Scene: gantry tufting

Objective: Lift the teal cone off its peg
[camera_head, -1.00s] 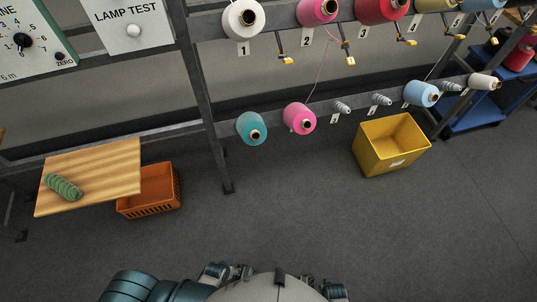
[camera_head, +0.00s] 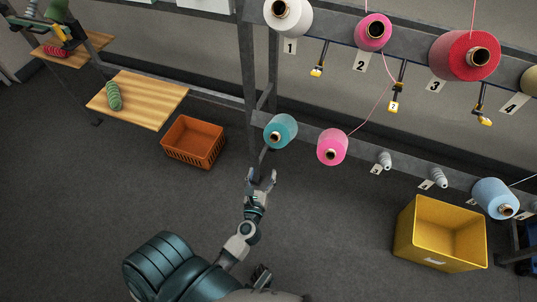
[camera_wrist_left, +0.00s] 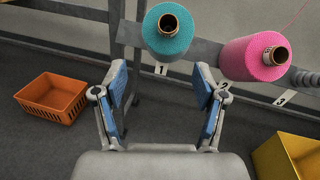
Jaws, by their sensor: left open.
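The teal cone (camera_head: 281,131) sits on its peg at the left end of the lower rail, its open end facing me. In the left wrist view the teal cone (camera_wrist_left: 169,31) is ahead of and above the fingers, above a tag marked 1. My left gripper (camera_head: 262,178) is open and empty, a little below and left of the cone in the head view, and apart from it. Its two blue-padded fingers (camera_wrist_left: 162,92) are spread wide in the wrist view. My right gripper cannot be made out.
A pink cone (camera_head: 332,147) sits close right of the teal one, with a thread rising from it. An orange crate (camera_head: 193,141) and a yellow bin (camera_head: 441,233) stand on the floor. A wooden table (camera_head: 150,99) holds a green spool (camera_head: 114,96). Upper-rail cones hang above.

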